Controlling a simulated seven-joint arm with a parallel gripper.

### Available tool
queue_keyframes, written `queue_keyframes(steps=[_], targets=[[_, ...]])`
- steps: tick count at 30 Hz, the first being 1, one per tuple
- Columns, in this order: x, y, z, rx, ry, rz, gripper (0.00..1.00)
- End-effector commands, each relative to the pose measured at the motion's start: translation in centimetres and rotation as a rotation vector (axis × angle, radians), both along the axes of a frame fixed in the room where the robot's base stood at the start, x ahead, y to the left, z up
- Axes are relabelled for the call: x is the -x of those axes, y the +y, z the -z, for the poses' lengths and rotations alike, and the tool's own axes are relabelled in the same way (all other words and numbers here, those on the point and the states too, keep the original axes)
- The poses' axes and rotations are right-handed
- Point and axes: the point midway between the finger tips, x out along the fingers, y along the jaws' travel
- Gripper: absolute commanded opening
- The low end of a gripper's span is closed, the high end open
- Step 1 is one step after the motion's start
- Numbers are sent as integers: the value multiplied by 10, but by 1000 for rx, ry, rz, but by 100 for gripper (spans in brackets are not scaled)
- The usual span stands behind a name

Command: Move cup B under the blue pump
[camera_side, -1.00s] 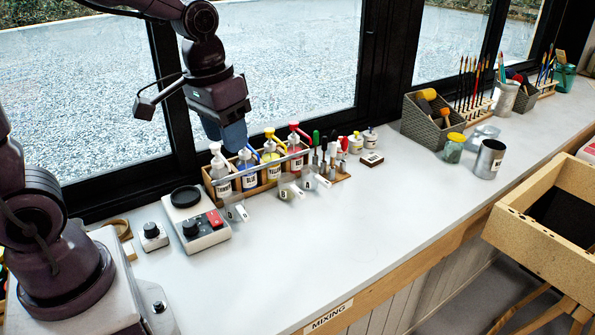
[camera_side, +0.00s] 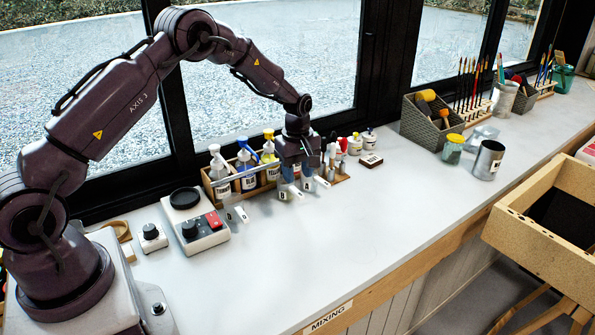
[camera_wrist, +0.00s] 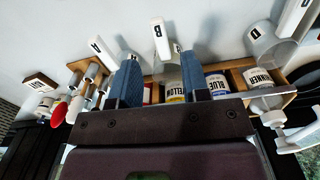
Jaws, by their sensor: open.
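Cup B (camera_side: 284,194) is a small clear cup with a white handle lettered B, standing in front of the bottle rack. In the wrist view, cup B (camera_wrist: 166,72) lies between my two blue fingers, in front of the yellow bottle, its handle pointing away from me. My gripper (camera_side: 298,180) is low at the rack, pointing down. In the wrist view my gripper (camera_wrist: 160,66) is open, with a finger on each side of the cup; I cannot tell whether either touches it. The blue pump bottle (camera_side: 247,172) stands left of the yellow one; its label (camera_wrist: 215,85) shows in the wrist view.
Cup D (camera_side: 237,214) stands left of cup B, and cup A (camera_side: 318,182) stands close on its right. The wooden rack (camera_side: 214,197) holds the pump bottles. A scale (camera_side: 205,237) stands to the left. The counter in front is clear.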

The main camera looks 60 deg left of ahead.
Motion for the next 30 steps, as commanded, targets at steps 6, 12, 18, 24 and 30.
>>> queue_keyframes(steps=[6,12,18,24,30], targets=[[1,-1,7,1,3,-51,43],[1,-1,27,2,4,-48,43],[1,-1,46,1,3,-48,43],[1,-1,58,1,2,-48,43],[1,-1,60,1,1,-47,43]])
